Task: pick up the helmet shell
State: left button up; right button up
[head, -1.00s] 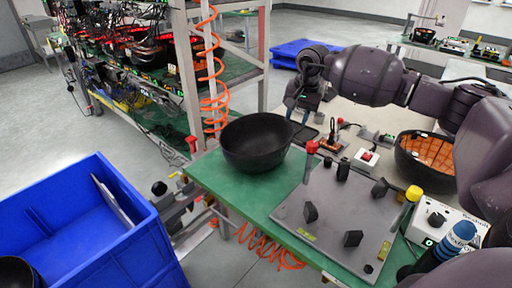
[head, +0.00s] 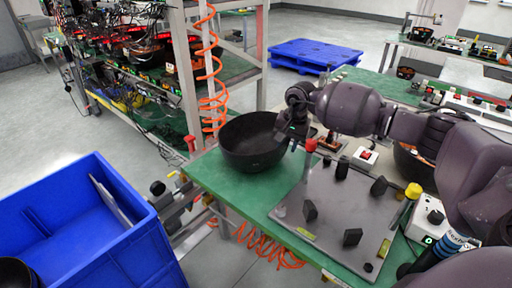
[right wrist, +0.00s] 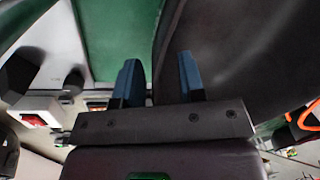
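The helmet shell (head: 250,148) is a black, bowl-like shell, open side up, on the near left end of the green table. My right gripper (head: 290,130) is at the shell's right rim in the head view. In the right wrist view, its two blue fingers (right wrist: 160,80) stand apart. The shell's dark wall (right wrist: 245,55) fills the right side there, and its edge runs between the fingers. The fingers look open, not closed on the wall. My left gripper is not in view.
A grey fixture plate (head: 335,215) with black blocks and red and yellow knobs lies right of the shell. A blue bin (head: 125,255) stands at the lower left. A rack (head: 180,75) with an orange coiled hose (head: 210,75) stands behind. Another shell (head: 412,165) is partly hidden by my arm.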

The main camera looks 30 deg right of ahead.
grip_shut()
jog(key=shift+r, duration=0.1)
dwell(0.3)
